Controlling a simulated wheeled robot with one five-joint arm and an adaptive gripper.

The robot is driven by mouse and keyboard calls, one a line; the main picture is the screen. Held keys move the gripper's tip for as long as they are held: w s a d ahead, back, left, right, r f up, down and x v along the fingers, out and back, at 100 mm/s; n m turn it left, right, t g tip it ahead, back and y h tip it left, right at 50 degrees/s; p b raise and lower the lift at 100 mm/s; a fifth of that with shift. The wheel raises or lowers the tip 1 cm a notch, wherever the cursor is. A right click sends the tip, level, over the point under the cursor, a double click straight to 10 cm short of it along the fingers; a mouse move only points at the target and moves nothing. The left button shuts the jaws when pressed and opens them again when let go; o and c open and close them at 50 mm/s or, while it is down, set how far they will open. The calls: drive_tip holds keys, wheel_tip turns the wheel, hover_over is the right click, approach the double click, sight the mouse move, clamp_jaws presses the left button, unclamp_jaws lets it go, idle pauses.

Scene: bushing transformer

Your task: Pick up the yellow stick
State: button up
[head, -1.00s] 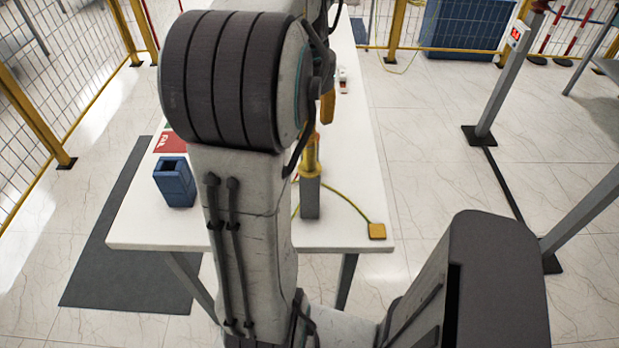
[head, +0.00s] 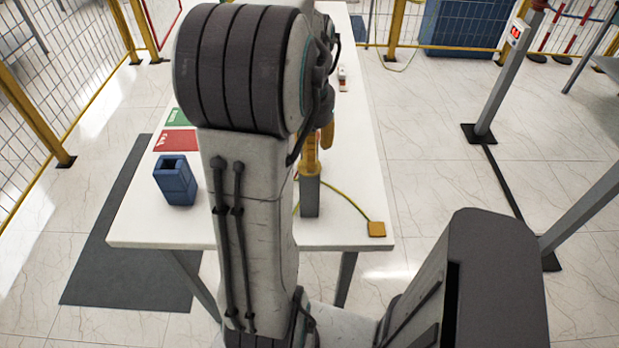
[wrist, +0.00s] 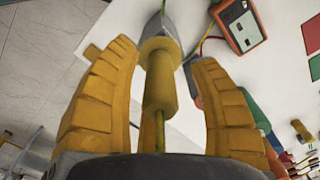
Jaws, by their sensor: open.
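The yellow stick (wrist: 160,85) is a thick yellow cylinder with a wider collar, in the middle of the wrist view. A thin yellow-green cord shows at its near end. My gripper (wrist: 163,56) is open, with one yellow finger on each side of the stick and gaps visible between them. In the head view the stick (head: 309,160) stands upright at a grey block (head: 310,198) on the white table. One yellow finger of my gripper (head: 327,137) shows beside its top; my arm hides the rest.
A blue open box (head: 175,183) stands at the table's left front. Red (head: 176,141) and green (head: 178,118) cards lie behind it. A yellow cord runs to a small yellow block (head: 377,229) at the right edge. An orange meter (wrist: 243,25) shows in the wrist view.

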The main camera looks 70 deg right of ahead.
clamp_jaws()
idle(0.4)
drive_tip(key=shift+r, duration=0.1)
